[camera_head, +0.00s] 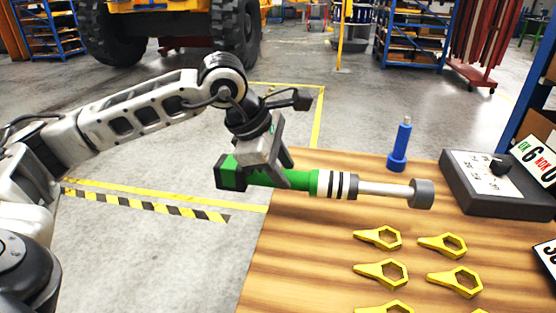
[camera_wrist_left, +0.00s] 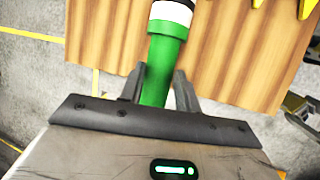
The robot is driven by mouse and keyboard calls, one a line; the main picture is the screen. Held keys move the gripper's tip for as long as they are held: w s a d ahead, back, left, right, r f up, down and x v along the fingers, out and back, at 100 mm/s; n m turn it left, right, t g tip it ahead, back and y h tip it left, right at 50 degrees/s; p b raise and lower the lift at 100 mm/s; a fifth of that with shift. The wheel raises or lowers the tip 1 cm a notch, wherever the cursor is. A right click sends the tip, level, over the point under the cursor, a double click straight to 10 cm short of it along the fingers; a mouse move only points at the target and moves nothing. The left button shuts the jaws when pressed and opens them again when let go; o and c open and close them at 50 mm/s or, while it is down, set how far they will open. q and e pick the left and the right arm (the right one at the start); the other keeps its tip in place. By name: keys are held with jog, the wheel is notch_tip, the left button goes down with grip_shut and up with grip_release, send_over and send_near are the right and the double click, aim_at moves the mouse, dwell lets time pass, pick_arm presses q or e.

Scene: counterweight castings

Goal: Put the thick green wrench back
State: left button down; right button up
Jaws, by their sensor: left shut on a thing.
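The thick green wrench (camera_head: 303,183) has a green handle, a black and white banded collar, and a silver shaft ending in a dark round head. In the head view it lies level, its head pointing right, over the left part of the wooden table (camera_head: 300,260). My left gripper (camera_head: 284,180) is shut around its green handle. In the left wrist view the green handle (camera_wrist_left: 165,60) runs between the two fingers of my left gripper (camera_wrist_left: 160,85). I cannot tell whether the wrench touches the table.
Several yellow ring spanners (camera_head: 382,273) lie on the table in front of the wrench. A blue upright tool (camera_head: 401,147) stands at the table's back edge. A grey box with a knob (camera_head: 490,185) sits at the right, beside number cards (camera_head: 537,158).

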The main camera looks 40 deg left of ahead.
pick_arm(q)
jog(key=shift+w+a+f, duration=0.2)
jog(key=shift+w+f, duration=0.25)
jog(key=shift+f, duration=0.05)
jog(key=shift+w+a+f, duration=0.2)
jog(key=shift+w+f, duration=0.25)
jog(key=shift+w+a+f, duration=0.1)
jog(key=shift+w+f, duration=0.1)
jog(key=shift+f, duration=1.6)
jog(key=c, duration=1)
grip_release()
jog(key=shift+s+f, duration=0.1)
jog(key=shift+f, duration=0.05)
jog(key=v, duration=1.2)
